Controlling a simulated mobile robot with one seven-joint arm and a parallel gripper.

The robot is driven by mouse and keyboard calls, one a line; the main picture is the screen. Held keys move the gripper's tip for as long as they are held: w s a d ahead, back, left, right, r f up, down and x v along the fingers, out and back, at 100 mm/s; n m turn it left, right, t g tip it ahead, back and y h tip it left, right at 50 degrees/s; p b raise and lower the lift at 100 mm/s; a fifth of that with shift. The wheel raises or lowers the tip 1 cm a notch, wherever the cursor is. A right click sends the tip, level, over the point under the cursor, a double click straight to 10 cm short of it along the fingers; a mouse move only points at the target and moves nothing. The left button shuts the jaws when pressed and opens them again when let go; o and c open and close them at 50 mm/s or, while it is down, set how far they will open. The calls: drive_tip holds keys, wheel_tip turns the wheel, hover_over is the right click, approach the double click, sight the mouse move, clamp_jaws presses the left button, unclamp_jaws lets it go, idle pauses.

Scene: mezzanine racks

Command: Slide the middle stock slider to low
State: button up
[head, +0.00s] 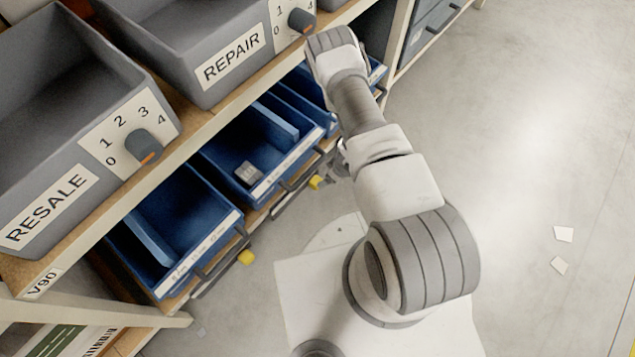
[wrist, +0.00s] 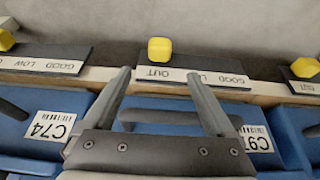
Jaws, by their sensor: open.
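The middle stock slider is a dark plate with a yellow knob (wrist: 159,49) and a white label strip (wrist: 228,79). Its knob stands by the word OUT, at the left of the strip; GOOD shows at the right, and a finger covers the part between. In the head view a yellow knob (head: 315,182) shows beside my gripper (head: 332,163), which is small and partly hidden by my arm. In the wrist view my gripper (wrist: 158,74) is open and empty. The knob appears just beyond the fingertips, between them, with no visible contact.
Neighbouring sliders have yellow knobs at the left (wrist: 6,40) and right (wrist: 305,67). Blue bins (head: 170,235) sit behind dark bar handles. Above are grey RESALE (head: 45,210) and REPAIR (head: 232,65) bins with dials. The floor to the right is open, with paper scraps (head: 563,234).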

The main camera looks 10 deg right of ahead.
sight(317, 181)
drive_tip(key=b+x, duration=0.5)
drive_tip(key=x, duration=0.8)
drive_tip(key=shift+d, duration=0.1)
clamp_jaws()
